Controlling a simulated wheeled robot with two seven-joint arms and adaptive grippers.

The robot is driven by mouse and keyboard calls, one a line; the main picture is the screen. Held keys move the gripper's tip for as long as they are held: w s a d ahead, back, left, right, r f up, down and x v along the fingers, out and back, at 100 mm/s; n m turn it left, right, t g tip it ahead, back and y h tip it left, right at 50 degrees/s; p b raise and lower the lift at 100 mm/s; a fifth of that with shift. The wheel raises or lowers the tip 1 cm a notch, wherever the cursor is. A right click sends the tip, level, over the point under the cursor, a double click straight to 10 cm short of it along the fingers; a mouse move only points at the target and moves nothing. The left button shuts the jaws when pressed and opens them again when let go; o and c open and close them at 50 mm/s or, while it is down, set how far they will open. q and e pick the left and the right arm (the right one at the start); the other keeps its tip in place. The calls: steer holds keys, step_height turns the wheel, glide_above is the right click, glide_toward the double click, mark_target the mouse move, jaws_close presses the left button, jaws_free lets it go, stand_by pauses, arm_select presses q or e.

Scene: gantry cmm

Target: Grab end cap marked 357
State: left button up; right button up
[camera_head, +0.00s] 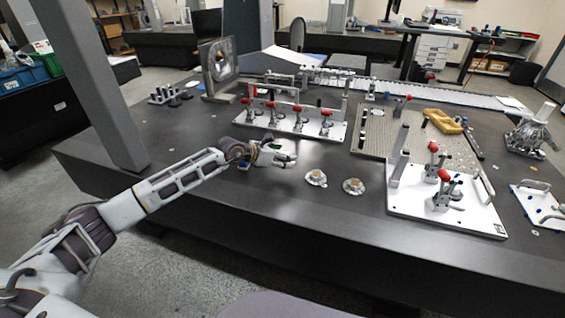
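Two small round metallic parts with tan centres, which look like end caps, lie flat on the dark table. One is the left end cap (316,178) and the other is the right end cap (353,186). Their markings are too small to read, so I cannot tell which is 357. My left gripper (289,154) is above the table, up and to the left of the left end cap and apart from it in the picture. Its fingers are too small to show whether they are open. My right gripper is not in view.
A white fixture plate with red-handled clamps (292,121) stands behind my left gripper. Another white clamp fixture (460,211) stands to the right of the end caps. A perforated plate (385,138) lies behind them. The table front (300,205) is clear.

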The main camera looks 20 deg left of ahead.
arm_select(q)
steer(key=shift+r+p, duration=0.3)
steer(key=shift+r, duration=1.95)
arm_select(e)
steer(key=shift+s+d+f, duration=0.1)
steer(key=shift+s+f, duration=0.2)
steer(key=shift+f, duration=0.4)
